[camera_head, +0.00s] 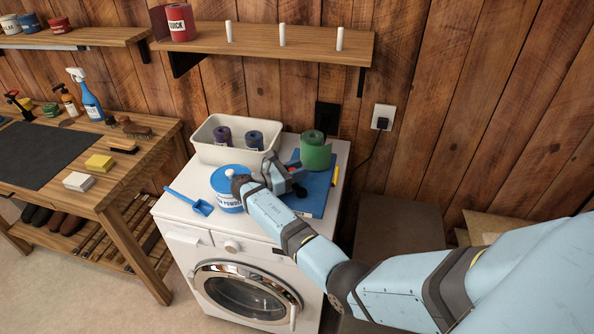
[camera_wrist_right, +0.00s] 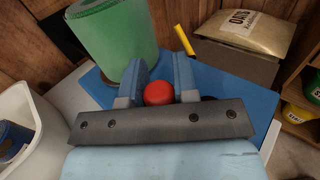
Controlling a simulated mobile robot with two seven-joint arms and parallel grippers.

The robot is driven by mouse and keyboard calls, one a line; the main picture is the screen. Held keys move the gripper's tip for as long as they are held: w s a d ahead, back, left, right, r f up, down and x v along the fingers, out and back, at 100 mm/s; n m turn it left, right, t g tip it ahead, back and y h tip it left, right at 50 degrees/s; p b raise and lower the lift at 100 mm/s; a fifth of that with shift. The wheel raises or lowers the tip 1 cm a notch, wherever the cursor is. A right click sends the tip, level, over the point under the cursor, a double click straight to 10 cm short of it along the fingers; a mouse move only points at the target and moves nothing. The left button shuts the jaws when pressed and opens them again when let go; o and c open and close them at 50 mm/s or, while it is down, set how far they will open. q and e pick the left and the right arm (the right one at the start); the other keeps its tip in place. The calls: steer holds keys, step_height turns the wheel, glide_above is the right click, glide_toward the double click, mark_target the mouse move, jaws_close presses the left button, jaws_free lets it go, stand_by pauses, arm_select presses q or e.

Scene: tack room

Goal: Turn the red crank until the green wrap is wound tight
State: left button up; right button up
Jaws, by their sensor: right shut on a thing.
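The green wrap (camera_head: 315,152) is a thick roll standing upright on the blue board (camera_head: 318,198) on top of the washing machine. It also shows large at the upper left of the right wrist view (camera_wrist_right: 118,42). My right gripper (camera_head: 292,174) is low over the board, just left of and in front of the roll. In the wrist view its fingers are closed on the round red knob of the crank (camera_wrist_right: 158,93). The rest of the crank is hidden by the gripper. I cannot tell how tight the wrap is. My left gripper is not in view.
A white bin (camera_head: 207,150) with dark rolls stands behind left. A blue-lidded powder tub (camera_head: 226,181) is close to my right gripper, with a blue scoop (camera_head: 191,201) beside it. A yellow strip (camera_head: 335,176) is at the board's right edge. A shelf (camera_head: 270,43) hangs above.

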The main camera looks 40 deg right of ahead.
steer(key=shift+r, duration=0.1)
steer(key=o, duration=0.9)
steer(key=shift+o, duration=0.2)
steer(key=w+a+b, duration=0.2)
steer(key=a+b, duration=0.1)
steer(key=a, duration=1)
steer(key=shift+a, duration=0.3)
